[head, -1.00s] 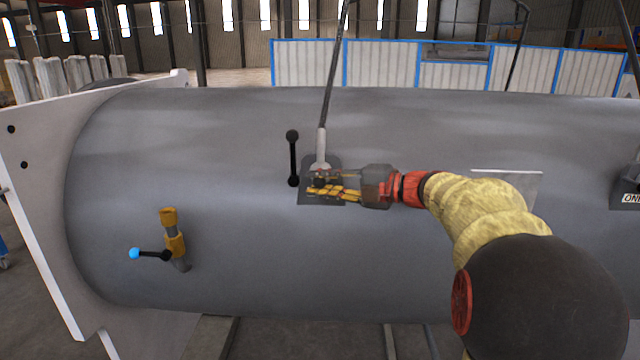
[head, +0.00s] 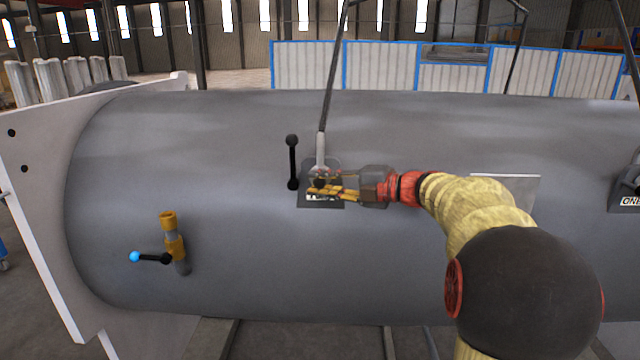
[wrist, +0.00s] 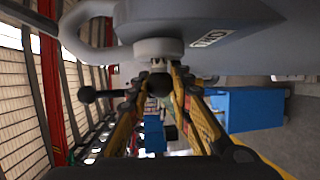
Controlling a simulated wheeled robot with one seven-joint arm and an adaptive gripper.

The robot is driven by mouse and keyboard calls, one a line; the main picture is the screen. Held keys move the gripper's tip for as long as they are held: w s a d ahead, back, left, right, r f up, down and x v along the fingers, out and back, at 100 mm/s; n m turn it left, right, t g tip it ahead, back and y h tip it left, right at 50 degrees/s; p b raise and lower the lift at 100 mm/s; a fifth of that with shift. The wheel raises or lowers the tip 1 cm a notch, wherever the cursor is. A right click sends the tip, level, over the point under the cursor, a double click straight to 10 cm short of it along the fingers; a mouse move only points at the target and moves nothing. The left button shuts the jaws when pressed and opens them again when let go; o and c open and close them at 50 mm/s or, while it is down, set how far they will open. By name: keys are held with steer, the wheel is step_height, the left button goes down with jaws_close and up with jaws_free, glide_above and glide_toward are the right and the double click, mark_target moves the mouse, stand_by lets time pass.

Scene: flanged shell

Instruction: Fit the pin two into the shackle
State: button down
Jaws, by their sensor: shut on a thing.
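My gripper (head: 322,186), with yellow-and-black fingers, is at the grey shackle (head: 320,152) on the side of the big grey cylinder. In the wrist view the gripper (wrist: 160,78) is shut around a dark, round-ended piece (wrist: 158,86), apparently pin two. It sits right by the pale round collar (wrist: 158,48) at the shackle's end. The shackle's grey loop (wrist: 84,28) shows at upper left there. The fingers hide most of the pin, so I cannot tell how deep it sits. A black ball-ended bar (head: 292,162) stands upright just left of the fingertips.
The cylinder (head: 230,245) fills the middle, with a white end plate (head: 40,210) at left. A yellow fitting (head: 174,246) with a black, blue-tipped handle (head: 148,257) is on its lower left. A dark sling (head: 333,80) rises from the shackle. Another labelled lug (head: 628,190) is at far right.

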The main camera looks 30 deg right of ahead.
steer(key=c, duration=1.6)
jaws_free()
steer(key=shift+o, duration=0.3)
steer(key=v, duration=1.2)
